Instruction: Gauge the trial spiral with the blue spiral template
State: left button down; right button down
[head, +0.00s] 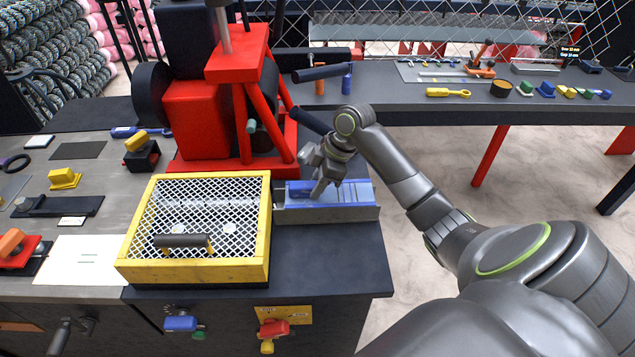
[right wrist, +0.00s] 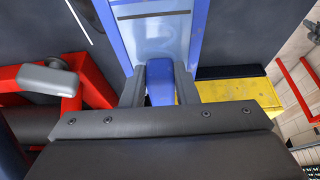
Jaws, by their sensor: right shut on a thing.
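My right gripper (head: 322,190) reaches down over the grey trough (head: 330,214) to the right of the yellow-framed mesh guard. In the right wrist view its two fingers (right wrist: 160,88) are shut on the blue grip of the blue spiral template (right wrist: 160,75). The template is a pale plate with blue edges; it also shows in the head view (head: 358,193), lying in or just above the trough. I cannot tell whether it touches the trough floor. The trial spiral cannot be made out. My left gripper is not in view.
The yellow-framed mesh guard (head: 262,230) stands close on the left. The red machine (head: 195,120) rises behind it. A dark bench top (head: 330,260) is clear in front of the trough. A back bench holds a yellow-handled tool (head: 447,93) and several small coloured pieces.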

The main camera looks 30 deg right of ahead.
jog(key=shift+f, duration=0.45)
jog(key=c, duration=1.1)
grip_release()
jog(key=shift+o, duration=0.2)
jog(key=b+v, duration=0.3)
jog(key=v, duration=1.4)
jog(key=shift+r+b, duration=0.25)
jog(key=shift+b, duration=0.05)
